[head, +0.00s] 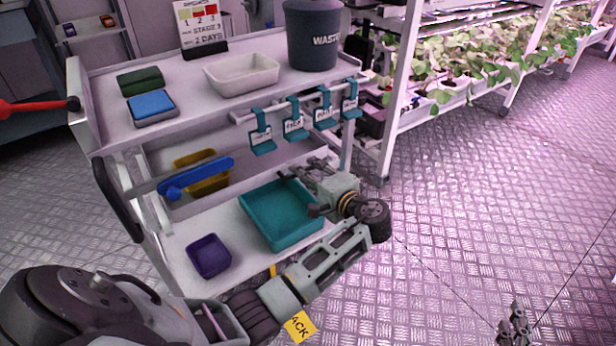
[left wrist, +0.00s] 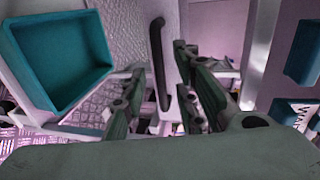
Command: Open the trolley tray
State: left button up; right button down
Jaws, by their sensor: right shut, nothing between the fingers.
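The grey trolley (head: 100,130) stands at the left in the head view. Its middle level is a grey tray-like section (head: 262,170) with yellow bins (head: 207,183) inside and a blue object (head: 195,178) along its front. I cannot tell how far this section is pulled out. My left gripper (head: 300,172) is at its right part, above the teal bin (head: 280,214). In the left wrist view my left gripper (left wrist: 158,72) has its fingers apart, with a black handle (left wrist: 158,50) showing beyond them. No grip on anything shows. My right gripper (head: 515,325) is shut and empty, low at the right, away from the trolley.
The top shelf carries a white tray (head: 242,74), a dark waste bin (head: 312,38) and a blue sponge (head: 152,106). A purple bin (head: 209,256) sits on the lower shelf. Plant racks (head: 400,100) stand behind; the floor at right is clear.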

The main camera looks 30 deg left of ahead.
pick_arm(q)
grip_shut()
dwell(0.3)
dwell(0.4)
